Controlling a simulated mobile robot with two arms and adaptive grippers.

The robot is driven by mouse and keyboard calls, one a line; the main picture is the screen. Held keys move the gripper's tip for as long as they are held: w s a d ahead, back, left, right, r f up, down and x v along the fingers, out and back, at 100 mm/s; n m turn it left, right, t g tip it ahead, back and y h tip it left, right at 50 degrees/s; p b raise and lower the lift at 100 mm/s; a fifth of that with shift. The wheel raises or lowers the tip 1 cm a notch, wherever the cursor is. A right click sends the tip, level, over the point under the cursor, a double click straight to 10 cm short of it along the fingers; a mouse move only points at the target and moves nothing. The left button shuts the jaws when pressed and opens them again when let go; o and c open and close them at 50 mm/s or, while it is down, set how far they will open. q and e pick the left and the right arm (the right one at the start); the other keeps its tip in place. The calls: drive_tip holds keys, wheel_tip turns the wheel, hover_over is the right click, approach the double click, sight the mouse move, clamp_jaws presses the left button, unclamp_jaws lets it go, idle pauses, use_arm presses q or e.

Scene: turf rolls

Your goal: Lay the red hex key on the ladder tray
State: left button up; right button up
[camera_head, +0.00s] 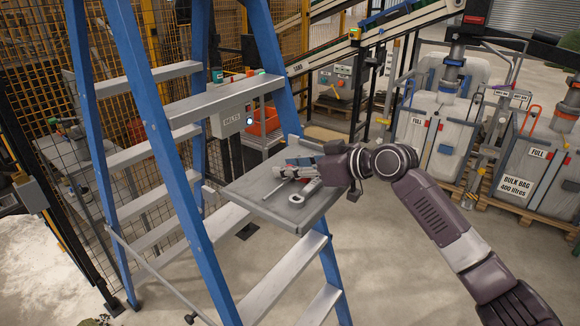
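The grey ladder tray (243,189) sits on the blue stepladder in the middle of the head view. My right gripper (284,172) reaches in from the right, low over the tray's back part. Its fingers point left. They are small and partly merge with what is around them, so I cannot tell whether they are open or shut. I cannot make out the red hex key for certain; a small reddish and blue patch shows right beside the fingers. A grey ring-ended wrench (311,187) and a slim grey tool (271,182) lie on the tray. My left gripper is not in view.
The blue stepladder (193,200) with grey treads stands left of centre. Wire mesh fencing (40,90) is behind it. An orange bin (262,122) stands beyond the tray. White bulk containers (430,140) stand at the right. The tray's left and front parts have bare room.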

drive_tip(key=shift+r, duration=0.2)
drive_tip(key=shift+s+d, duration=0.1)
drive_tip(key=shift+d, duration=0.15)
drive_tip(key=b+v, duration=0.4)
drive_tip(key=v, duration=0.6)
drive_tip(key=shift+s+d, duration=0.25)
drive_tip(key=shift+d, duration=0.05)
drive_tip(key=shift+s+d+r, duration=0.2)
drive_tip(key=shift+d+r, duration=0.05)
drive_tip(key=shift+r, duration=0.05)
